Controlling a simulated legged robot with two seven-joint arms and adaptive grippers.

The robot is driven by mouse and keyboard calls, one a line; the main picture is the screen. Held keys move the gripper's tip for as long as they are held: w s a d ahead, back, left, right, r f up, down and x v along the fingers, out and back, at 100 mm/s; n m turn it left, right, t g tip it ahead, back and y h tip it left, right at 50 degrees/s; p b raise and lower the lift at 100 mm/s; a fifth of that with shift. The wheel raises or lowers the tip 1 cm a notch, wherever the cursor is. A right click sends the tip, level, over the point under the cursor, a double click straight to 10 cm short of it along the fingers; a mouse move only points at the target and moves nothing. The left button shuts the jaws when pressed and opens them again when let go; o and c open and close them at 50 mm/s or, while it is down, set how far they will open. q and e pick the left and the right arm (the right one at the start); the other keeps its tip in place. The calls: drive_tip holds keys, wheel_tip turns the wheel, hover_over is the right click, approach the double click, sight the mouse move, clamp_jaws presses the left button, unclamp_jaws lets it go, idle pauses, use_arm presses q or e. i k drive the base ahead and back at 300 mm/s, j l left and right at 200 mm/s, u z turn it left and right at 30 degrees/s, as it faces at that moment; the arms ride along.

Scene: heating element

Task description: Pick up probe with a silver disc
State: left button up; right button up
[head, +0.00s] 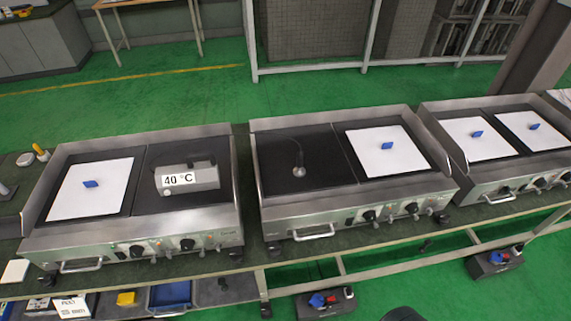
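A thin dark probe with a small round silvery end (299,171) is on the bare dark left plate of the middle heating unit (280,205). At the far left, a yellow-handled item (40,151) is beside a pale round disc (26,159) on the bench; I cannot tell whether they are joined. Both are small, so I cannot tell for sure which is the probe with the silver disc. Neither of my grippers is in view.
A left heating unit (190,220) carries a white sheet with a blue handle (91,183) and a grey box marked 40 °C (188,179). A right unit (495,187) has two white sheets. A lower shelf holds a blue tray (170,295).

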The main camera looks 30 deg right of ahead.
sight(299, 171)
drive_tip(key=z, duration=0.3)
drive_tip(key=l+z, duration=0.65)
drive_tip(key=z, duration=0.25)
drive_tip(key=i+l+z, duration=0.15)
drive_tip(key=l+z, duration=0.15)
drive_tip(key=z, duration=0.2)
